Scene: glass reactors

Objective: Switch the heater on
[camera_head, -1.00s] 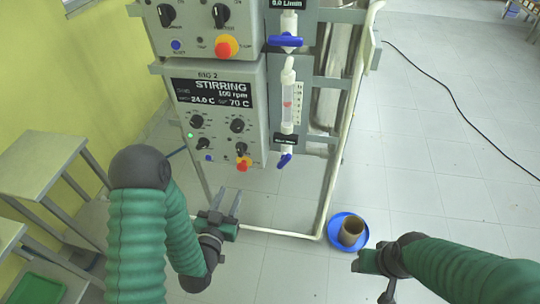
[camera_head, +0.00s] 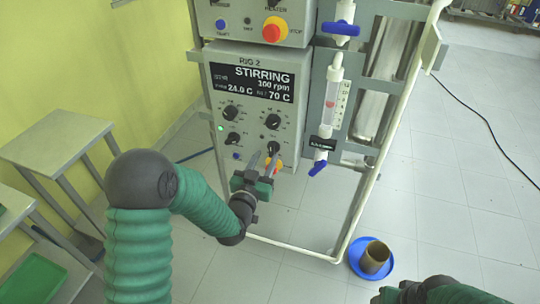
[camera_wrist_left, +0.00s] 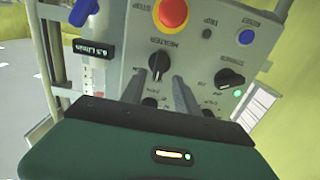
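The heater knob (camera_head: 273,149) is a black knob low on the RIG 2 control box (camera_head: 302,100). In the left wrist view, which looks upside down, the heater knob (camera_wrist_left: 158,62) carries the label HEATER and a pale mark on its face. My left gripper (camera_head: 263,160) is open and empty, in front of the lower panel. In the wrist view its two fingers (camera_wrist_left: 158,86) stand apart, with the knob just beyond the gap between the tips; I cannot tell whether they touch it. My right gripper (camera_head: 398,294) is at the bottom right edge, its fingers unclear.
The red stop button (camera_wrist_left: 171,12) is close to the heater knob; the stirrer knob (camera_wrist_left: 229,77) and blue reset button (camera_wrist_left: 246,37) are beside it. The display (camera_head: 252,82) reads STIRRING, 100 rpm, 24.0 C, 70 C. A blue-handled valve (camera_head: 318,168) hangs to the right.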

